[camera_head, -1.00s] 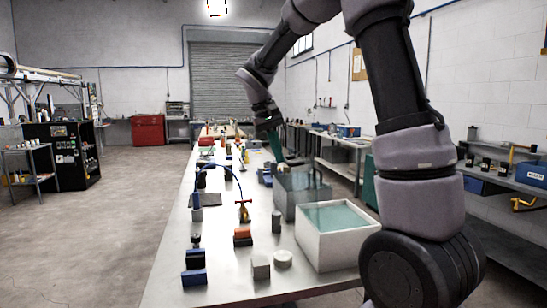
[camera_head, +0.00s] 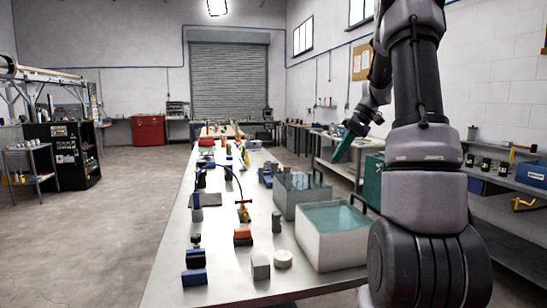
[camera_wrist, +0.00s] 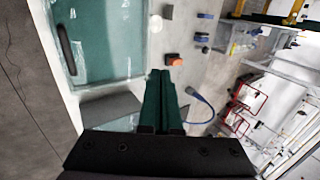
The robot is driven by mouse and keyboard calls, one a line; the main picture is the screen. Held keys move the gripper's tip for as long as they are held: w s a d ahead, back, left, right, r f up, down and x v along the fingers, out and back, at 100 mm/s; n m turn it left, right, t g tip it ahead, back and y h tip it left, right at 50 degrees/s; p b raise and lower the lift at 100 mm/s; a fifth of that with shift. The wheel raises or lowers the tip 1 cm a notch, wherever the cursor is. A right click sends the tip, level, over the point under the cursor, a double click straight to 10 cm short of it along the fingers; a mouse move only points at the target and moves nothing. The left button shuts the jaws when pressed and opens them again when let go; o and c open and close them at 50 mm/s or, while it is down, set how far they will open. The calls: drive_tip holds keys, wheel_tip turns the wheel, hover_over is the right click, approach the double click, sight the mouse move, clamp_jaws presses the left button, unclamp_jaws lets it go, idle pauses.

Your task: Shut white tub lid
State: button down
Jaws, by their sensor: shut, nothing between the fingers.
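The white tub (camera_head: 328,252) stands on the near right part of the bench, with a teal surface (camera_head: 335,217) inside its rim. I cannot tell whether this is a clear lid or the contents. A dark bar handle (camera_head: 366,202) shows at its right side, partly behind my arm; in the wrist view the handle (camera_wrist: 66,48) lies over the teal area at left. My gripper (camera_head: 347,146) has green fingers and is raised beyond the tub, to its upper right in the picture. In the wrist view its fingers (camera_wrist: 160,95) are shut and empty, apart from the tub.
A grey see-through bin (camera_head: 300,195) stands just behind the tub. The air above the tub looks clear.

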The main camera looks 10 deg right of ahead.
drive_tip(key=d+f+y, duration=0.7)
drive_tip(key=d+f, duration=0.4)
drive_tip(key=f, duration=0.3)
drive_tip(key=shift+d+f+y, duration=0.25)
drive_tip(key=shift+d+y, duration=0.05)
drive_tip(key=shift+y, duration=0.1)
